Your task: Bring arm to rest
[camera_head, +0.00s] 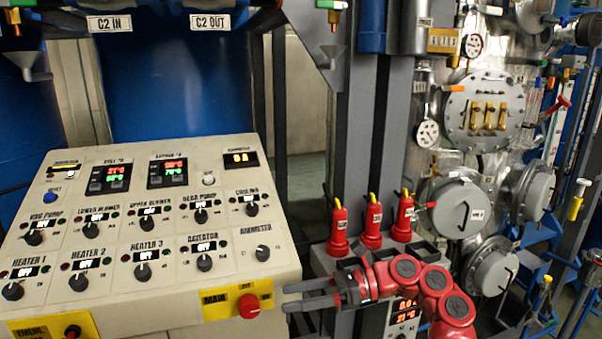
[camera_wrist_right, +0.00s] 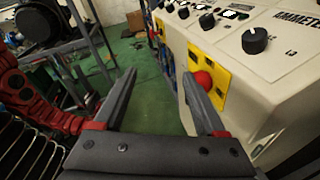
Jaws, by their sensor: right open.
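My right arm (camera_head: 405,278) is red and comes in from the lower right in the head view. Its right gripper (camera_head: 283,297) is open, with its grey fingers pointing left at the right end of the control panel, near the red MAIN knob (camera_head: 248,306). In the right wrist view the two fingers of the gripper (camera_wrist_right: 160,85) are spread with nothing between them but green floor behind. The red knob (camera_wrist_right: 204,80) shows just beside the right finger there; whether they touch is unclear. My left gripper is not in the head view.
The beige control panel (camera_head: 190,270) with several black knobs and displays fills the left. Several red extinguisher-like handles (camera_head: 372,222) stand behind my right arm. A steel vessel (camera_head: 455,150) with gauges and round hatches is at the right. Green floor (camera_wrist_right: 140,95) lies open beyond the fingers.

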